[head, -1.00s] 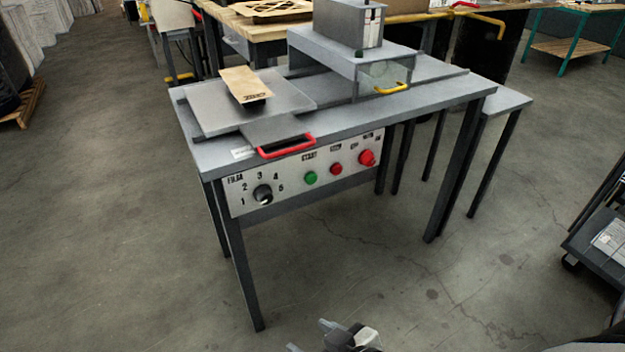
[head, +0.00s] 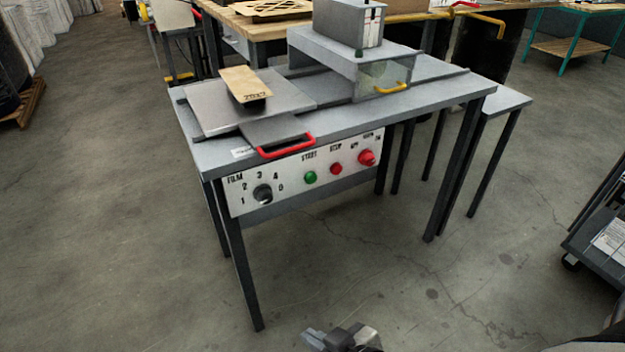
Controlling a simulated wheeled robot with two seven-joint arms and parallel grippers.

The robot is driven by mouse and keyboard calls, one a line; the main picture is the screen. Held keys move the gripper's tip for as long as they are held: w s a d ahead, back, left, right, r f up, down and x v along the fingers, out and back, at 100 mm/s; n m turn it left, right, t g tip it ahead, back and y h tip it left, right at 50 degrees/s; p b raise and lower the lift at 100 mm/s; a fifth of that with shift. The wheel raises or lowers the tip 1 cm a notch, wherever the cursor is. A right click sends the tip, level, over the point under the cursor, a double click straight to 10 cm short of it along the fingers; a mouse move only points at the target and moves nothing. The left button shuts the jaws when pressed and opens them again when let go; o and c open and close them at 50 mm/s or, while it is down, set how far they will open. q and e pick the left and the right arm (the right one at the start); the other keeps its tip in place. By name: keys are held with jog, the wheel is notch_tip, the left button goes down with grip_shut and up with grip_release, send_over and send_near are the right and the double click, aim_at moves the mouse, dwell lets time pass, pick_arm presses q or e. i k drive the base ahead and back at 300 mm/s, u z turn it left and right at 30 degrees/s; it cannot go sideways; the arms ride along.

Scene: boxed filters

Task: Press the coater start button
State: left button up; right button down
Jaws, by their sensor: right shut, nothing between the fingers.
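The coater (head: 420,100) is a grey metal table with a white control panel (head: 225,190) on its front. The green start button (head: 310,177) sits under the START label. To its right are a red stop button (head: 336,169) and a larger red knob (head: 366,157). A dark film dial (head: 263,194) is at the panel's left. My right gripper (head: 318,338) is at the bottom edge of the head view, shut and empty, below and apart from the panel. My left gripper is not in view.
A tray with a red handle (head: 286,146) holds a tan filter piece (head: 246,84) on the coater's top. A grey housing with a yellow handle (head: 391,88) stands at the top right. A dark cart (head: 600,235) is at the right edge. The floor before the panel is clear.

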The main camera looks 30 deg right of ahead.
aim_at(311, 177)
jog(key=k, duration=1.25)
jog(key=z, duration=0.65)
jog(key=i, duration=1.75)
jog(key=u, duration=0.65)
